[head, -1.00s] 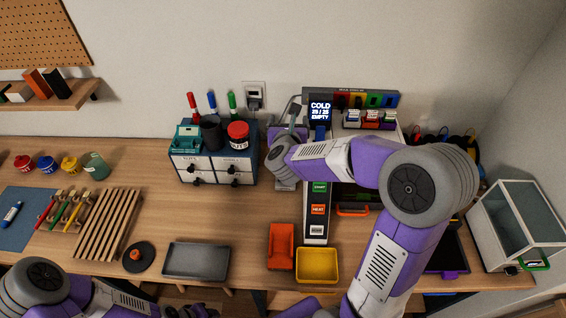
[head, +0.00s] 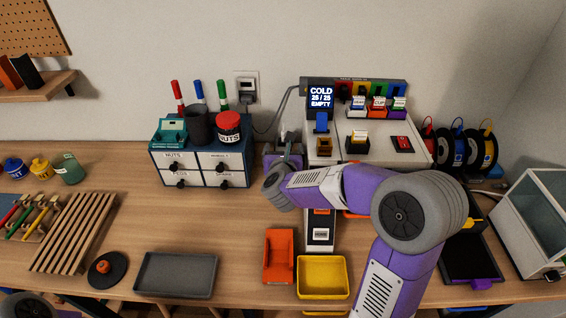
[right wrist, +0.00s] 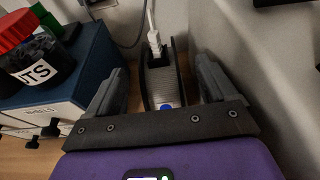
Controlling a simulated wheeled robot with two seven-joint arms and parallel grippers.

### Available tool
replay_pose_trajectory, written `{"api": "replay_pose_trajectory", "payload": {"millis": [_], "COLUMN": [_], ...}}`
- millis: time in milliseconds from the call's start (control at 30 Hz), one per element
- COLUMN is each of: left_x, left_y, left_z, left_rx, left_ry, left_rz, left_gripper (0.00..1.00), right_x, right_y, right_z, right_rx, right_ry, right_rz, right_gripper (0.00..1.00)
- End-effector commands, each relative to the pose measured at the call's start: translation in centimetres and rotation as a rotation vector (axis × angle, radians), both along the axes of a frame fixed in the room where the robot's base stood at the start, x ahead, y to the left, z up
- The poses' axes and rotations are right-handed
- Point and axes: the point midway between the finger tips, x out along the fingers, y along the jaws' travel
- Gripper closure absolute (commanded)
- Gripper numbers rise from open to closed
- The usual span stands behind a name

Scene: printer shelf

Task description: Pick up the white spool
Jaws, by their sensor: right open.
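In the right wrist view the white spool (right wrist: 164,84) stands upright, seen edge-on, with pale winding between dark side discs and a white strand rising from its top. My right gripper (right wrist: 163,90) is open, one finger on each side of the spool, with a gap visible on both sides. In the head view my right gripper (head: 286,146) is between the drawer unit and the printer, close to the wall; I cannot make out the white spool there. My left gripper is not in view; only part of the left arm shows at the lower left.
A blue drawer unit (head: 200,165) with a red-lidded jar (head: 228,126) stands left of the gripper. The printer (head: 378,137) is to its right. Other spools (head: 455,150) stand further right.

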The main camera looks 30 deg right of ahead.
Motion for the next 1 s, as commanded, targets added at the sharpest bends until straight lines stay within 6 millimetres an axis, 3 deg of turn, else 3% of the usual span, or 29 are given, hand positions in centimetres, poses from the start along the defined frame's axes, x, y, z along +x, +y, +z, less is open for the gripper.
{"api": "replay_pose_trajectory", "payload": {"millis": [400,733,767,1000], "left_x": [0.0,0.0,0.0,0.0], "left_y": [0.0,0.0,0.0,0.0], "left_z": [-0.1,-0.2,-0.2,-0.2], "left_rx": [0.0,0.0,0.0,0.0], "left_ry": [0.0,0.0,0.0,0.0], "left_rz": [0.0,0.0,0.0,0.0], "left_gripper": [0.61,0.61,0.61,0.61], "right_x": [4.7,5.5,5.5,5.5], "right_y": [-2.5,-3.0,-3.0,-3.0], "right_z": [-1.6,-1.8,-1.8,-1.8], "right_rx": [-0.001,-0.001,-0.001,-0.001], "right_ry": [0.002,0.0,0.0,0.0], "right_rz": [-0.001,0.0,0.0,0.0], "right_gripper": [0.15,0.15,0.16,0.53]}}
